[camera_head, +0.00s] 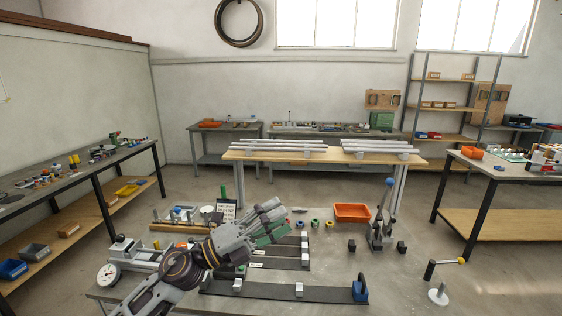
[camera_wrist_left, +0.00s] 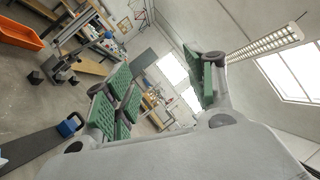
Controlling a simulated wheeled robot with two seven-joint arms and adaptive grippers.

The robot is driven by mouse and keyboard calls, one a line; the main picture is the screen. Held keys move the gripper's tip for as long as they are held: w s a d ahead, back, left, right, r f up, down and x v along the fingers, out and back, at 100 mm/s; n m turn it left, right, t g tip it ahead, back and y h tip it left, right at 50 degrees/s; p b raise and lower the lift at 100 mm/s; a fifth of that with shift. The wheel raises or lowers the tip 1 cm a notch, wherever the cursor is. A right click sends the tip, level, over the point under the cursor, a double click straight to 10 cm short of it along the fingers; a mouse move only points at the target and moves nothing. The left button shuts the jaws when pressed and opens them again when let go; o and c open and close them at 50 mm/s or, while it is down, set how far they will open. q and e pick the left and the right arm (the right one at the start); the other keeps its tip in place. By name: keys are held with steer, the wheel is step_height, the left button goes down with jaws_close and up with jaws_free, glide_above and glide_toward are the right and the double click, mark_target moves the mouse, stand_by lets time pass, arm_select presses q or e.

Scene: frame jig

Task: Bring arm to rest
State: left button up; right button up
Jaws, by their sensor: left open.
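My left arm comes in from the bottom left of the head view, and its gripper (camera_head: 272,222) hangs in the air above the grey work table, pointing right and away. In the left wrist view the green-padded fingers (camera_wrist_left: 165,95) are spread wide with nothing between them, so it is open and empty. My right gripper is in neither view. Under and beside the left gripper lie dark flat rails (camera_head: 270,291) with small light blocks (camera_head: 299,288) on them. The arm hides part of the table and some of the rails.
An orange tray (camera_head: 352,212) and a lever clamp (camera_head: 381,230) stand to the right of the gripper. A blue block (camera_head: 360,289) sits at a rail's end. A round dial (camera_head: 108,274) stands at left. A wooden table with pale bars (camera_head: 325,159) stands behind.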

arm_select(q)
steer(key=w+a+f+n+t+y, duration=0.2)
steer(key=a+n+t+y, duration=0.35)
steer(key=n, duration=0.35)
steer(key=w+a+f+n+t+y, duration=0.1)
steer(key=w+a+n+t+y, duration=0.35)
steer(key=n, duration=0.45)
steer(key=s+a+f+n+g+y, duration=0.25)
steer(key=a+f+n+y, duration=0.25)
steer(key=f, duration=0.4)
steer(key=s+a+f+n+g+y, duration=0.1)
steer(key=s+a+f+n+y, duration=0.25)
steer(key=f+n+y, duration=0.35)
steer(key=s+a+f+n+g+h, duration=0.25)
steer(key=s+f+g, duration=0.95)
steer(key=s+f, duration=1.15)
steer(key=f, duration=2.8)
steer(key=s+a+f+g, duration=0.1)
steer(key=s+a+f, duration=0.2)
steer(key=s+f, duration=0.7)
steer(key=s+a+f+g, duration=0.1)
steer(key=s+a+f, duration=0.2)
steer(key=s+f, duration=0.7)
steer(key=shift+s+y, duration=0.35)
steer(key=shift+s, duration=0.85)
